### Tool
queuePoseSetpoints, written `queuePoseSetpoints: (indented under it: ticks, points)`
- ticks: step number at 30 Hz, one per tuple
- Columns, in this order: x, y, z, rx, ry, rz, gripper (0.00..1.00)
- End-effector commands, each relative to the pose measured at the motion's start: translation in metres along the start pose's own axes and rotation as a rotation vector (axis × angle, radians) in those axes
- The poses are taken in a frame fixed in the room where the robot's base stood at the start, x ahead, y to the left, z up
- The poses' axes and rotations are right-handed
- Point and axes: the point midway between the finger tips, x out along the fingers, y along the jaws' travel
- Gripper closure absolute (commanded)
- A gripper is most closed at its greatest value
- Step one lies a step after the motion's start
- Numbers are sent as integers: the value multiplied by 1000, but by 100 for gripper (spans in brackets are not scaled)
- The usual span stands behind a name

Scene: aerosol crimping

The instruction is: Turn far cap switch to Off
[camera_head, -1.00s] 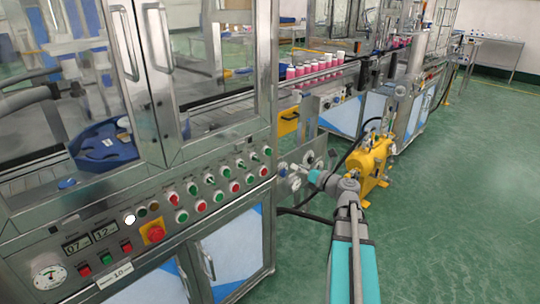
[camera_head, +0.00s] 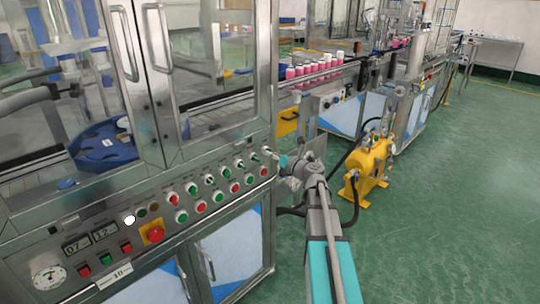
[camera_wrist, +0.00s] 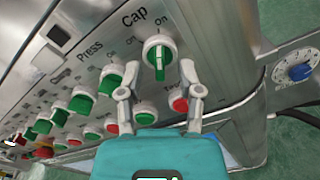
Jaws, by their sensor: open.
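The far cap switch (camera_wrist: 159,58) is a green handle in a pale round ring, under the "Cap" label in the wrist view. Its handle stands nearly upright in the picture; I cannot surely tell which printed setting it points to. My gripper (camera_wrist: 160,68) is open, with one fingertip on each side of the handle's line. Nothing is held, and whether the fingertips touch the switch is unclear. In the head view my gripper (camera_head: 272,153) is at the right end of the control panel, where it partly hides the switch area.
A red button (camera_wrist: 179,103) and a green button (camera_wrist: 146,113) sit below the switch, close to my fingers. Other green switches (camera_wrist: 110,79) lie to the left. A yellow machine (camera_head: 369,165) stands on the open green floor.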

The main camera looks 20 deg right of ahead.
Motion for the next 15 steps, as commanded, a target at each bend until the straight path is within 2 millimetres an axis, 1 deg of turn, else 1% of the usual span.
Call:
queuePoseSetpoints:
  ticks: [1, 4, 14, 15]
  points:
    - [4, 0, 0, 0, 0, 0, 53]
    - [8, 0, 0, 0, 0, 0, 53]
    - [10, 0, 0, 0, 0, 0, 53]
    - [10, 0, 0, 0, 0, 0, 57]
